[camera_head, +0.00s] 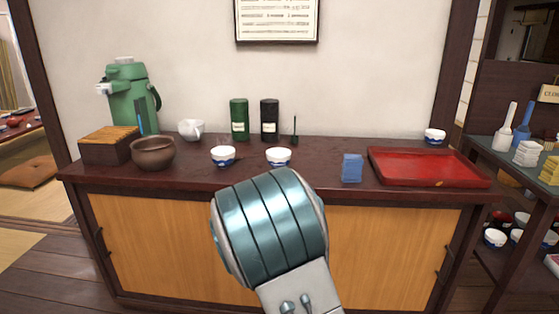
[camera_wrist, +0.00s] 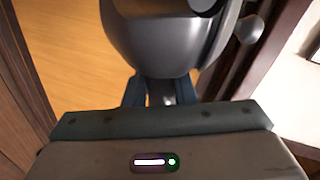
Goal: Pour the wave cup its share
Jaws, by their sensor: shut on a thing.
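My gripper (camera_wrist: 162,95) is shut on the narrow handle of a dark grey rounded pot (camera_wrist: 165,45), seen close up in the wrist view. A knob-like part shows at the pot's right side. In the head view my arm hides the gripper and the pot. Two white cups with blue bands, a left one (camera_head: 223,158) and a middle one (camera_head: 278,158), stand on the dark counter (camera_head: 325,172). A third similar cup (camera_head: 434,136) stands at the back right. Their patterns are too small to tell which is the wave cup. Cup contents are not visible.
A brown bowl (camera_head: 153,154), slatted box (camera_head: 108,147), green flask (camera_head: 132,100) and white jug (camera_head: 191,130) stand at left. Green (camera_head: 239,120) and black (camera_head: 269,120) canisters stand behind the cups. A blue block (camera_head: 352,168) and red tray (camera_head: 425,168) are at right.

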